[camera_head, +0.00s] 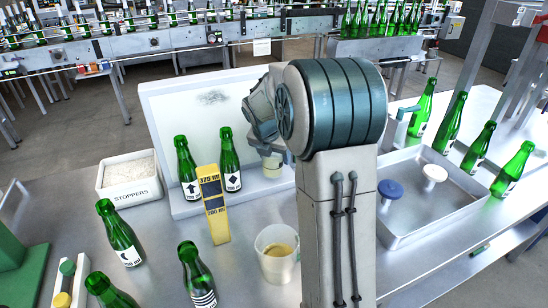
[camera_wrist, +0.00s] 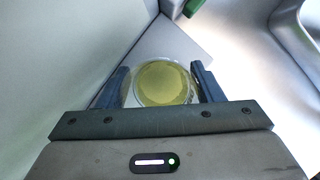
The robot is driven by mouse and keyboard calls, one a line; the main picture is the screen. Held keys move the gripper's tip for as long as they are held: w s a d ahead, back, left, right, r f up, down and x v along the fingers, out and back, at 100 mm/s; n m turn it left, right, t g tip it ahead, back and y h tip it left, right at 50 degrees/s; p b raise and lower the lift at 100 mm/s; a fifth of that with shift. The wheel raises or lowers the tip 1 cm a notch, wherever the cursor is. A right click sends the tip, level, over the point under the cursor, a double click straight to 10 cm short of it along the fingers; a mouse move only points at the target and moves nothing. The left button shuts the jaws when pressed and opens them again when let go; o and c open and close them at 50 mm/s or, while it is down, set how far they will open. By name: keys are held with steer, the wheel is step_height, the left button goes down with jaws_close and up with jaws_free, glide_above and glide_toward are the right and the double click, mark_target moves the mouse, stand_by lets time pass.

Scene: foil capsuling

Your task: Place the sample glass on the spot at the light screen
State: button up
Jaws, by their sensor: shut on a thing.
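The sample glass (camera_wrist: 163,83) holds a yellow-green liquid and sits between the two fingers of my gripper (camera_wrist: 160,85) in the wrist view. My gripper is shut on it. In the head view the glass (camera_head: 272,166) shows low in front of the light screen (camera_head: 215,100), at its right part, below my wrist. The screen is a white upright panel with a grey smudge and a pale ledge at its foot. I cannot tell whether the glass touches the ledge. The spot is not visible; my arm and the glass hide that area.
Two green bottles (camera_head: 231,160) stand on the ledge left of the glass. A yellow gauge (camera_head: 214,205) stands before them. A stoppers box (camera_head: 133,180) is left; a metal tray (camera_head: 440,212) and several bottles are right.

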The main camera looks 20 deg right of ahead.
steer(key=shift+w+f, duration=0.2)
steer(key=shift+f, duration=0.45)
steer(key=shift+f, duration=0.1)
steer(key=o, duration=0.9)
steer(key=v, duration=1.2)
